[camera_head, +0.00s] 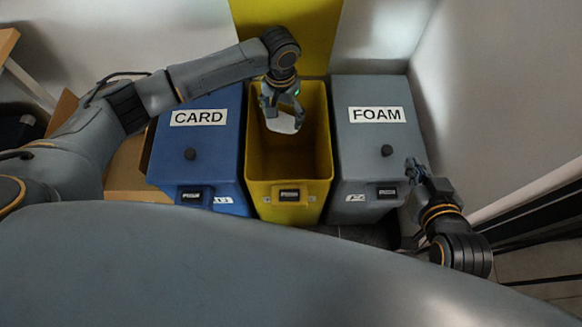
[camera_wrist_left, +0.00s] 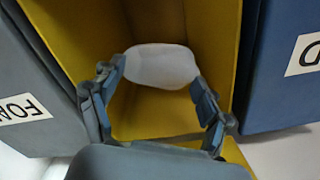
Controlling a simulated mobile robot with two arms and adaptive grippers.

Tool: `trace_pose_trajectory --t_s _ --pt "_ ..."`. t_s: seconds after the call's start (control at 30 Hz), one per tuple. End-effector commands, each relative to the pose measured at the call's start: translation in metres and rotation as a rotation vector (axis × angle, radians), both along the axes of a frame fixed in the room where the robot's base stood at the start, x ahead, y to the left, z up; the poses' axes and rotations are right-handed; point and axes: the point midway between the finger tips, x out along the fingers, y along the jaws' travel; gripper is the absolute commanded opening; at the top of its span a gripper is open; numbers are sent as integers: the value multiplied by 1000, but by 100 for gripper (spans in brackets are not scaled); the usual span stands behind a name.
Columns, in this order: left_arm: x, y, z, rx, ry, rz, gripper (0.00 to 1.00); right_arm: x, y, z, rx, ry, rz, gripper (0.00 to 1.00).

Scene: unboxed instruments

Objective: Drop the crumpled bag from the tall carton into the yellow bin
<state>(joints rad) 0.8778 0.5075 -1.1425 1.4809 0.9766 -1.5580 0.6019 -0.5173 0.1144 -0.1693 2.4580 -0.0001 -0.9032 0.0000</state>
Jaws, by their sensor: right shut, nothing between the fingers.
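The crumpled bag (camera_head: 285,123) is a small white piece between the fingertips of my left gripper (camera_head: 283,112), over the open yellow bin (camera_head: 318,150). In the left wrist view, the bag (camera_wrist_left: 162,66) spans the gap between the two fingers (camera_wrist_left: 158,75) and meets both tips, with the bin's yellow walls around it. My right gripper (camera_head: 416,172) is shut and empty beside the front right of the grey FOAM bin. Brown cardboard (camera_head: 125,165), possibly the tall carton, shows behind my left arm, mostly hidden.
The blue CARD bin (camera_head: 222,150) stands left of the yellow bin and the grey FOAM bin (camera_head: 358,150) right of it, both lidded. A yellow panel (camera_head: 318,35) rises behind. A white wall (camera_head: 500,90) bounds the right side.

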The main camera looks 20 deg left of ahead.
Motion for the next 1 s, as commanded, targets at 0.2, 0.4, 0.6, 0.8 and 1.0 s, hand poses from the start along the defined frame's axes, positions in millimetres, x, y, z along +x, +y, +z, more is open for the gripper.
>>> trace_pose_trajectory --t_s 0.2,0.4,0.6,0.8,1.0 --pt "0 0 0 0 0 0 97 0 0 0 0 1 0 0" --pt "0 0 0 0 0 0 97 0 0 0 0 1 0 0" --pt "1 -1 18 -3 -2 -1 97 0 0 0 0 1 0 0" --pt "1 -1 61 -2 -5 -1 97 0 0 0 0 1 0 0" --pt "1 -1 99 -2 -3 -1 97 0 0 0 0 1 0 0"
